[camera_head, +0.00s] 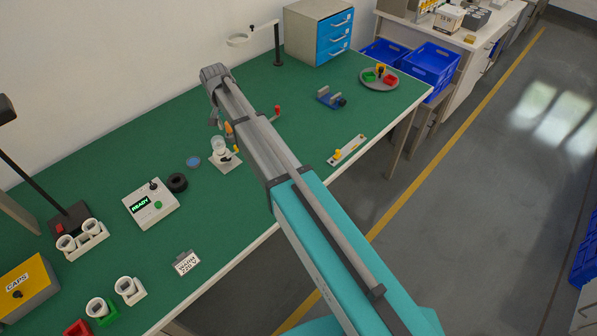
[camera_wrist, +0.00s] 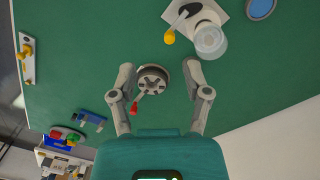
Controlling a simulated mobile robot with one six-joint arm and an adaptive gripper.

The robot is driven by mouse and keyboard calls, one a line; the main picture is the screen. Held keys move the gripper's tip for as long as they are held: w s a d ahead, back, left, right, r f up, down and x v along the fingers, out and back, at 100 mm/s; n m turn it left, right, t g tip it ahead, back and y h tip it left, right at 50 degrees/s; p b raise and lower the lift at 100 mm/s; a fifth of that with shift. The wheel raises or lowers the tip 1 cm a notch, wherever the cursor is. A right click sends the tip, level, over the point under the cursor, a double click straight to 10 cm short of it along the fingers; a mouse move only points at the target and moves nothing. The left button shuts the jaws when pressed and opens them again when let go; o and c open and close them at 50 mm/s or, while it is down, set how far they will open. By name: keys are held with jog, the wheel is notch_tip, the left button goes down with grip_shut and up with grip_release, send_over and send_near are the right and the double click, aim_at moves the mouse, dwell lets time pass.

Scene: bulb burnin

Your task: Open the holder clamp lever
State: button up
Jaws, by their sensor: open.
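A round grey slotted fixture (camera_wrist: 154,78) stands on the green bench. A thin lever with a red tip (camera_wrist: 134,112) extends from it toward the lower left in the wrist view; a red knob (camera_head: 277,109) shows beside my arm in the head view. My gripper (camera_wrist: 159,70) is open and empty, its fingers on either side of the fixture in the picture; contact cannot be told. A white base (camera_wrist: 207,12) with a clear glass piece (camera_wrist: 210,40) and a yellow-tipped lever (camera_wrist: 170,37) stands nearby. My arm hides most of the fixture in the head view.
A tester reading READY (camera_head: 150,204), a black ring (camera_head: 177,183) and a blue disc (camera_head: 193,162) lie left of my arm. A blue clamp-like part (camera_head: 331,98), a grey tray (camera_head: 379,79) and a white strip with a yellow knob (camera_head: 347,150) lie right.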

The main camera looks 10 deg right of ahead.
jog(key=s+d+f+n+b, duration=0.1)
jog(key=s+d+f+b, duration=0.3)
jog(key=s+d, duration=0.6)
jog(key=s+d+f+n+b, duration=0.1)
jog(key=s+d+f+b, duration=0.3)
jog(key=s+d, duration=0.5)
jog(key=shift+s+d+f+n+b, duration=0.15)
jog(key=shift+s+d+n+b, duration=0.2)
jog(key=shift+d+b, duration=0.1)
jog(key=shift+s+d, duration=0.1)
jog(key=s+d, duration=0.3)
jog(key=s, duration=0.3)
jog(key=shift+s+d+n+y, duration=0.2)
jog(key=shift+d+n+y, duration=0.1)
jog(key=shift+d+n, duration=0.05)
dwell(2.3)
